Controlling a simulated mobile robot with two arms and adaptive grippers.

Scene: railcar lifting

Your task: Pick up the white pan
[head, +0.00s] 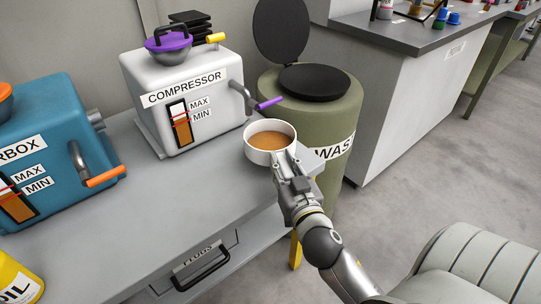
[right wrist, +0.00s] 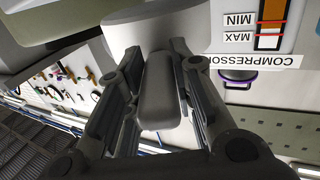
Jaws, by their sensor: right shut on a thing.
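The white pan (head: 258,157) is a round white vessel with brown liquid (head: 271,140) in it, level in the head view. It is at the right end of the grey bench, in front of the waste drum. I cannot tell whether its base touches the bench. My right gripper (head: 286,165) is shut on the pan's handle, on the near side. In the right wrist view the handle (right wrist: 160,95) is between the two fingers, with the pan body (right wrist: 150,27) beyond them. My left gripper is out of view.
A white compressor (head: 209,127) with a purple cap (head: 173,42) and purple-tipped tap stands left of the pan. A blue gearbox (head: 58,120) and yellow oil can (head: 18,281) are further left. The waste drum (head: 345,115) has its lid (head: 282,30) raised. The bench (head: 150,215) front is clear.

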